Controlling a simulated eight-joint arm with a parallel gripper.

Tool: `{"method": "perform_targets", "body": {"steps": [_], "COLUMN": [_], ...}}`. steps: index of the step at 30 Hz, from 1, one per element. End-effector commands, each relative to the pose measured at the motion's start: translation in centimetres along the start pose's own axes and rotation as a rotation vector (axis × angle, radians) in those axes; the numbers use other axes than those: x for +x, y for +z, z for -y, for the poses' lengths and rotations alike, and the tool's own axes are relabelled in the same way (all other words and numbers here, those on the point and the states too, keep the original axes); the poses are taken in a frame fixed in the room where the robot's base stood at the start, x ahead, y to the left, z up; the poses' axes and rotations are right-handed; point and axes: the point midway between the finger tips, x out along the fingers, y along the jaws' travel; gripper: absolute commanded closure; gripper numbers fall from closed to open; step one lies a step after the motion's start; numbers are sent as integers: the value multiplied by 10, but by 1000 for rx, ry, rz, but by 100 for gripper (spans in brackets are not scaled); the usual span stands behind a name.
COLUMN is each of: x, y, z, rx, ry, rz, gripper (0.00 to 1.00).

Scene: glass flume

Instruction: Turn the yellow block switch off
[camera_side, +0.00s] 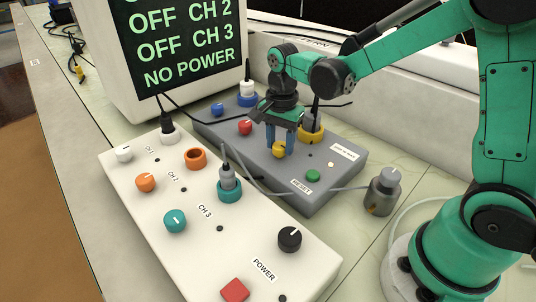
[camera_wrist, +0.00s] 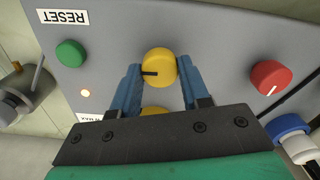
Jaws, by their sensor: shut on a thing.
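The yellow knob (camera_side: 279,150) is on the grey box (camera_side: 333,181), on its top face. In the wrist view the yellow knob (camera_wrist: 160,62) shows a dark pointer line toward the picture's left. My gripper (camera_side: 279,143) comes down from above, and its blue fingers stand on either side of the knob, shut on it. The fingertips of my gripper (camera_wrist: 160,74) also show at the knob in the wrist view. A second yellow part (camera_wrist: 154,111), mostly hidden by my gripper, lies behind it; the side view shows a yellow ring socket (camera_side: 313,136) holding a plug.
The grey box also bears a red knob (camera_side: 245,127), a blue knob (camera_side: 217,109) and a green button (camera_side: 313,176). A white box (camera_side: 145,213) with knobs and cables stands in front. A monitor (camera_side: 180,45) reads "OFF CH 2", "OFF CH 3", "NO POWER". A metal cylinder (camera_side: 382,196) stands at right.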

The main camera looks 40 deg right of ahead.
Motion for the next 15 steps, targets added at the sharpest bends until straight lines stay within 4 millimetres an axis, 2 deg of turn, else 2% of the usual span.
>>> {"method": "perform_targets", "body": {"steps": [8,15], "x": [0,0], "y": [0,0], "z": [0,0], "rx": [-113,-313], "ry": [0,1], "rz": [0,0], "gripper": [100,100]}}
